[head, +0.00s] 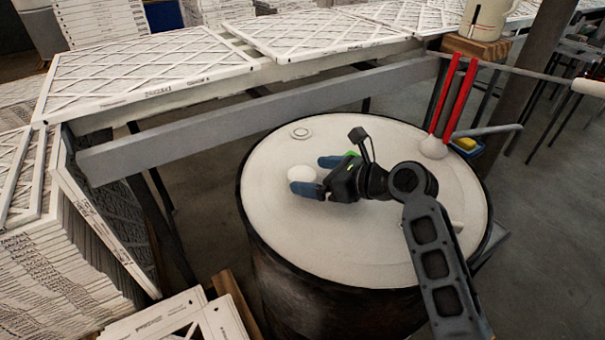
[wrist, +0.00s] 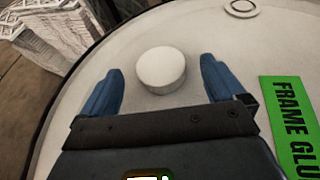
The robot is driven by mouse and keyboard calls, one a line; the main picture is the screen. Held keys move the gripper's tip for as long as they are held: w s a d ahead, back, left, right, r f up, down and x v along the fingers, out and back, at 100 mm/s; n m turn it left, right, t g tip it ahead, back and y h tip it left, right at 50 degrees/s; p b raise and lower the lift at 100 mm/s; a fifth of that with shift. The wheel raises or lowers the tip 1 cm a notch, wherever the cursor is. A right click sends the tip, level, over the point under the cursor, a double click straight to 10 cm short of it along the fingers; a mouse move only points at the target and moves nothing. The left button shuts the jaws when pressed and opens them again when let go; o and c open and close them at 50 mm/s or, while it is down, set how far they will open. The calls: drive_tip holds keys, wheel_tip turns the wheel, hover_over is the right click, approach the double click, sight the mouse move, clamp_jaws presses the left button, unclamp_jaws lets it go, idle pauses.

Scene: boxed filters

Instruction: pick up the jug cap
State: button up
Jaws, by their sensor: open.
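The jug cap (wrist: 161,69) is a round white disc lying on the white drum lid (wrist: 215,45). In the head view the cap (head: 301,173) sits at the left of the lid, by my fingertips. My gripper (wrist: 158,88) is open, with its blue fingers apart. The cap lies between the fingertips and slightly beyond them, with a gap on each side. In the head view my gripper (head: 310,174) reaches in low over the lid from the right. I cannot tell its exact height above the lid.
A green glue label (wrist: 292,125) lies right of the gripper. A round bung (head: 300,132) is set in the drum top (head: 262,190). Red rods in a white base (head: 433,147) stand at its right. A grey rail (head: 250,118) and stacked filters (head: 150,75) border the drum behind.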

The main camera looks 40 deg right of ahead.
sight(300, 173)
drive_tip(key=shift+x, duration=1.6)
drive_tip(key=c, duration=1)
drive_tip(key=shift+r, duration=0.1)
